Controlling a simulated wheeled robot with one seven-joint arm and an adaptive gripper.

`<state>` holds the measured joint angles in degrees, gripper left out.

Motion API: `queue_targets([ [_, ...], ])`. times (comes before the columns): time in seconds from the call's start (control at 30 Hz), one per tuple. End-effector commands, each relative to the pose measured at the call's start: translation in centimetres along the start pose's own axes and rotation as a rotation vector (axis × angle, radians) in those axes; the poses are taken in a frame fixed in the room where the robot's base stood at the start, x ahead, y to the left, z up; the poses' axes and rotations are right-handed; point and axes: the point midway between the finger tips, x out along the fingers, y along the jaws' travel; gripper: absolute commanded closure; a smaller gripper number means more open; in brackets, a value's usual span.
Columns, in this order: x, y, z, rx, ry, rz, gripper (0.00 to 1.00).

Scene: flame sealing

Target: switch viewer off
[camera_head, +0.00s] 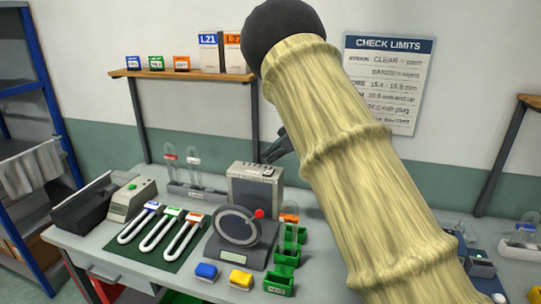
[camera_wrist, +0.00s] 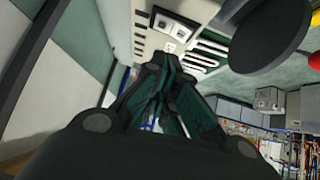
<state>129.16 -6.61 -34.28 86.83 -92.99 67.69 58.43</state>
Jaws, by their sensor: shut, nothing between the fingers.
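A grey dial device (camera_head: 240,228) with a dark round ring, a red knob and a small display stands mid-bench. A grey box (camera_head: 255,190) with small dark controls on top stands behind it. I cannot tell which of them is the viewer. My gripper (camera_head: 281,146) shows dark just above the box's right side, partly hidden behind my arm. In the wrist view my gripper (camera_wrist: 160,85) has its fingers together and empty. A dark disc (camera_wrist: 268,35) with a red knob (camera_wrist: 314,60) shows at upper right. A pale panel with square fittings (camera_wrist: 168,46) appears beyond the fingertips.
U-shaped tubes (camera_head: 160,228) lie on a green mat left of the dial device. Blue (camera_head: 206,271) and yellow (camera_head: 241,279) blocks and green bins (camera_head: 280,280) sit in front. A tube rack (camera_head: 195,190) stands behind, under a shelf (camera_head: 190,75). My arm hides the bench's right part.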

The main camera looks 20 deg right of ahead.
Motion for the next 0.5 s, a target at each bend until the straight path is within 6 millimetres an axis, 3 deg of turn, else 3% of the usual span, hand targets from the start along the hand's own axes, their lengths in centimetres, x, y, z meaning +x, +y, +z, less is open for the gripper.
queue_targets([
  [0.17, -1.3, 0.2, -0.3, -0.001, 0.000, 0.002, 1.00],
  [0.5, -6.4, 0.7, -0.2, -0.001, 0.001, 0.003, 1.00],
])
